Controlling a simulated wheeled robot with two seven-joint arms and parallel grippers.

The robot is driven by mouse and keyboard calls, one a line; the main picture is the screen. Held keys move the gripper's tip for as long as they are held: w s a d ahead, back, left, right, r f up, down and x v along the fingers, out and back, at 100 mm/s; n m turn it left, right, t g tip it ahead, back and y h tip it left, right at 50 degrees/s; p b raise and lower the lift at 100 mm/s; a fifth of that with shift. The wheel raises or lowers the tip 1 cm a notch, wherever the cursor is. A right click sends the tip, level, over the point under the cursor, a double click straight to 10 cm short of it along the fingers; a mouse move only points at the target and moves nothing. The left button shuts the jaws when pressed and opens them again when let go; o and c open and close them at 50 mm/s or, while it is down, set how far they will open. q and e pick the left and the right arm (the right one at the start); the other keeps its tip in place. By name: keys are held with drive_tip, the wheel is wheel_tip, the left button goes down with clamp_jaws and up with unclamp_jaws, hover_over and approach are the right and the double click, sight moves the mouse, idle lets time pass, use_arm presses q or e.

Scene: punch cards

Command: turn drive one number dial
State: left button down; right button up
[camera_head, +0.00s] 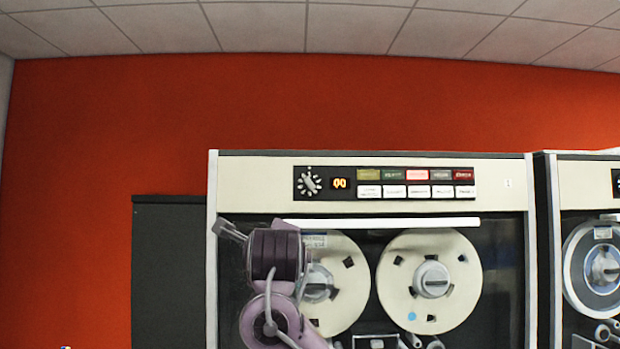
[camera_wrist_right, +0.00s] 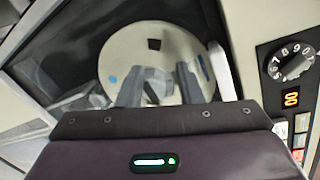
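The tape drive's round number dial (camera_head: 309,183) is on the black panel at the cabinet's top left, next to an orange display (camera_head: 340,183) that appears to read 00. The dial (camera_wrist_right: 290,62) also shows at the right of the wrist view, with numerals around its pale knob. My right arm rises in front of the left tape reel, its hand below and left of the dial. My right gripper (camera_wrist_right: 158,82) has its two grey fingers apart, with nothing visible between them but the reel behind. It is clear of the dial. My left gripper is not seen.
Rows of coloured and white buttons (camera_head: 416,183) sit right of the display. A white light strip (camera_head: 430,222) runs below the panel. The right reel (camera_head: 400,305) is uncovered. Another drive (camera_head: 590,190) stands at right and a dark cabinet (camera_head: 165,270) at left.

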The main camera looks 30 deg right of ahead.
sight(311, 185)
drive_tip(key=s+d+r+m+t+h, duration=0.1)
drive_tip(key=s+d+r+m, duration=0.1)
drive_tip(key=s+r+m, duration=0.35)
drive_tip(key=s+d+r+m+h, duration=0.1)
drive_tip(key=s+r+m, duration=0.1)
drive_tip(key=r, duration=0.6)
drive_tip(key=p+x, duration=0.5)
drive_tip(key=x, duration=0.1)
drive_tip(key=shift+w+d+r, duration=0.1)
drive_tip(key=shift+d, duration=0.05)
drive_tip(key=shift+w+d, duration=0.35)
drive_tip(key=shift+w, duration=0.15)
drive_tip(key=shift+w+d, duration=0.1)
drive_tip(key=shift+w, duration=0.05)
drive_tip(key=shift+c, duration=0.4)
drive_tip(key=shift+n, duration=0.25)
clamp_jaws()
